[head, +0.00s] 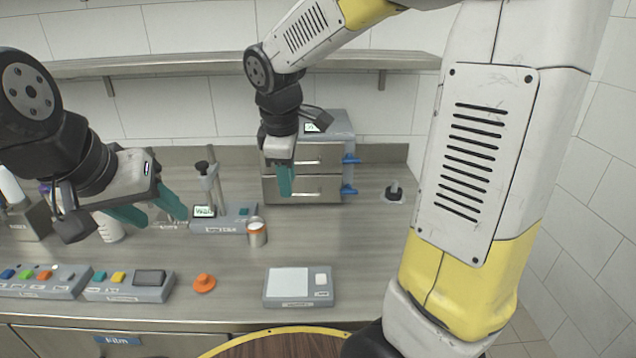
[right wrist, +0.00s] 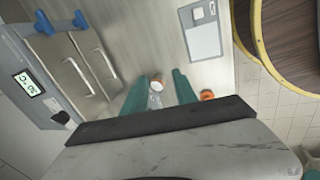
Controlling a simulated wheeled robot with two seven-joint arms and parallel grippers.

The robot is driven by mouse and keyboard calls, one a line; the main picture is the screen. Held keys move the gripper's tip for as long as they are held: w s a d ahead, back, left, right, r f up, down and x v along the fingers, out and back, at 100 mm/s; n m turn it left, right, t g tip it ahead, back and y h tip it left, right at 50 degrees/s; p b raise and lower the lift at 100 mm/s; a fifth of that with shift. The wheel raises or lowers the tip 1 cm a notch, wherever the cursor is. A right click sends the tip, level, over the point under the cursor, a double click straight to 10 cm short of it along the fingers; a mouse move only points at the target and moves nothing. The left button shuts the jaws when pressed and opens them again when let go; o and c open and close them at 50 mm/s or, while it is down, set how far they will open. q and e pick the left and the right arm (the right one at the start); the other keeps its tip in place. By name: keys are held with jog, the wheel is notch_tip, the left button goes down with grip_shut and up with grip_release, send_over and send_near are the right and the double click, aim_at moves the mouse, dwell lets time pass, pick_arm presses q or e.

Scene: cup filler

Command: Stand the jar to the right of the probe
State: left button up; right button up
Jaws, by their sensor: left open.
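The jar (head: 257,234), a small cylinder with a pale top and an orange-brown rim band, stands upright on the counter. It is just right of the grey instrument that carries the probe stand (head: 210,186), an upright post with a black head. My right gripper (head: 284,182) hangs above and beyond the jar, fingers downward. My left gripper (head: 150,210) is open and empty, left of the probe stand. The probe tip is too small to make out.
A grey drawer unit (head: 305,188) with blue handles stands behind. A flat scale (head: 299,287), an orange knob-like piece (head: 204,284) and button boxes (head: 130,286) lie in front. A white bottle (head: 108,228) is partly behind my left gripper.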

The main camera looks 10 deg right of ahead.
jog(key=s+d+r+m+t+y, duration=0.1)
jog(key=s+d+r+m, duration=0.1)
jog(key=s+m, duration=0.5)
jog(key=s+d+r+m+t+y, duration=0.1)
jog(key=s+d+r+m+t, duration=0.1)
jog(key=s+d+m, duration=0.3)
jog(key=s+r+m, duration=0.1)
jog(key=s+m, duration=0.1)
jog(key=shift+s+y, duration=0.35)
jog(key=shift+y, duration=0.05)
